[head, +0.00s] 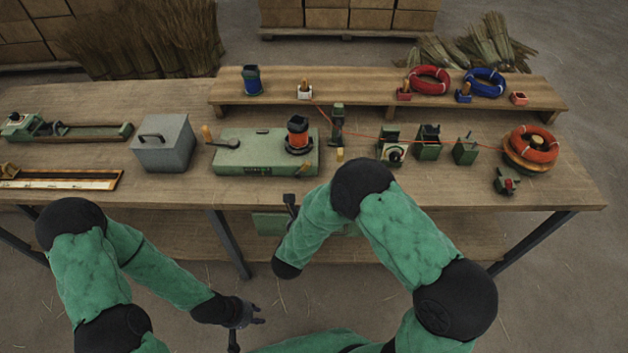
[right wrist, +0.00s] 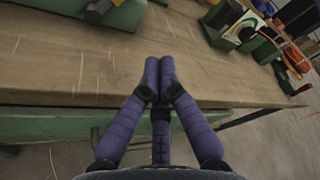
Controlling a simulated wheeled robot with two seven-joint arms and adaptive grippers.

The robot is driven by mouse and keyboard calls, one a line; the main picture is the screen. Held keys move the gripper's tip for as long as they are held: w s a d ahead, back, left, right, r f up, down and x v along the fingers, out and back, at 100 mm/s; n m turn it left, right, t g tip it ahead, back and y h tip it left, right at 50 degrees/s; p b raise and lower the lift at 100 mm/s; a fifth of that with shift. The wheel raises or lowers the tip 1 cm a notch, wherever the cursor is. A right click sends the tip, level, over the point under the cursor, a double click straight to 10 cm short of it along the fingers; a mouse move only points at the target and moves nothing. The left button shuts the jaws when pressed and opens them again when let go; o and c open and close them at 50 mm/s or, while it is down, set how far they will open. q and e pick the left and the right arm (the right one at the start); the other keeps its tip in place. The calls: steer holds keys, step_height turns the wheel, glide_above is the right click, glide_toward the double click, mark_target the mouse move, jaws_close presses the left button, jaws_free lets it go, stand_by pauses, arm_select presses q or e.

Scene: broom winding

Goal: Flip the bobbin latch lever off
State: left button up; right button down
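The green winding machine (head: 240,155) stands on the bench with an orange-wound bobbin (head: 298,137) upright at its right end. A small dark lever-like part (head: 303,170) shows near the machine's front right edge; I cannot tell its position. In the right wrist view, the machine's green corner (right wrist: 125,14) and a part with a tan end (right wrist: 97,12) show at top left. My right gripper (right wrist: 158,68) is shut, its purple fingers together with nothing visible between them, over the bench's front part, apart from the machine. My left gripper (head: 258,314) is open and empty, below the bench front.
A red strand runs right past a green post (head: 338,125) and guide blocks (head: 428,142) to an orange coil (head: 534,144). The bench's front strip (right wrist: 60,75) is clear.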

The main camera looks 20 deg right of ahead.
mark_target(316, 167)
steer(key=b+x, duration=0.2)
steer(key=x, duration=0.7)
steer(key=shift+f, duration=0.1)
steer(key=shift+w, duration=0.4)
steer(key=shift+w+a+r+b, duration=0.15)
steer(key=shift+a+r+b, duration=0.1)
steer(key=shift+a+r, duration=0.4)
steer(key=shift+w+a+r+b, duration=0.2)
steer(key=shift+a+r, duration=0.2)
steer(key=shift+a, duration=0.5)
